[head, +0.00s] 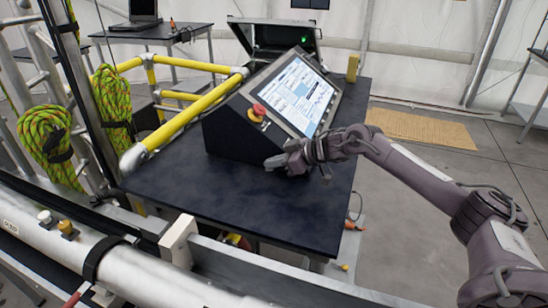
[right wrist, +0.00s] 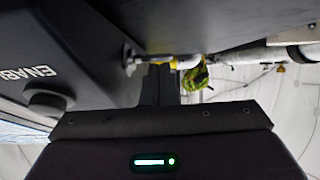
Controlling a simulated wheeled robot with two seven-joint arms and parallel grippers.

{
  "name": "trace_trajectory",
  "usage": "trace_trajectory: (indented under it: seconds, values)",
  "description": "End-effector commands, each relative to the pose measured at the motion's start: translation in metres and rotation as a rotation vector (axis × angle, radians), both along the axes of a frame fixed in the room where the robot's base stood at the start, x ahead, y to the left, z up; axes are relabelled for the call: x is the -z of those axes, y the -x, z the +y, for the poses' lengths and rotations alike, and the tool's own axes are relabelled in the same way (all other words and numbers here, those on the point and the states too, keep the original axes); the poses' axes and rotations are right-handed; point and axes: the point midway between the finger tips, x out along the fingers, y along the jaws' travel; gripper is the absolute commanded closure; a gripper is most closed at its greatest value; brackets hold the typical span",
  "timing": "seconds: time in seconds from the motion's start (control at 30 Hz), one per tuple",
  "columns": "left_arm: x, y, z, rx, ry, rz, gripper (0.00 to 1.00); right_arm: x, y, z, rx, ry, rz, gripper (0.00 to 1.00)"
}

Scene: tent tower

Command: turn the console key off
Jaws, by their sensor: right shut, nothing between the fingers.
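The black console (head: 232,130) stands on a dark table, with a lit screen (head: 300,92) and a red push button (head: 259,110) on its sloped face. My right gripper (head: 272,162) is shut and empty, low beside the console's near right side. In the right wrist view the shut fingers (right wrist: 166,84) point past the console's dark panel (right wrist: 75,45), which bears upside-down lettering that begins "ENABL". A dark round knob (right wrist: 48,100) stands out from that panel, left of the fingers and apart from them. I cannot make out the key itself. My left gripper is out of view.
The dark tabletop (head: 200,190) is clear in front of the console. Yellow rails (head: 190,112) run along its left side. A small yellow object (head: 352,68) stands behind the screen. An open black case (head: 275,38) is at the back. Green rope coils (head: 45,137) hang at left.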

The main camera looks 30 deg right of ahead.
Motion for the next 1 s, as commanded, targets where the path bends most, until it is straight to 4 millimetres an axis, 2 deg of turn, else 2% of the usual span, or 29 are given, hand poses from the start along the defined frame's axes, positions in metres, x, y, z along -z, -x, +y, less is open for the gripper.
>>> trace_trajectory:
  seconds: [0.23,0.77,1.0]
  values:
    - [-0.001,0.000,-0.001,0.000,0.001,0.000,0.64,-0.001,0.000,0.000,0.001,0.003,0.003,1.00]
    - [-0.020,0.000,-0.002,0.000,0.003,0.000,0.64,0.002,-0.001,0.000,0.000,0.060,0.071,1.00]
    - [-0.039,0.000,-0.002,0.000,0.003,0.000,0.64,0.000,-0.002,0.001,0.000,0.116,0.135,1.00]
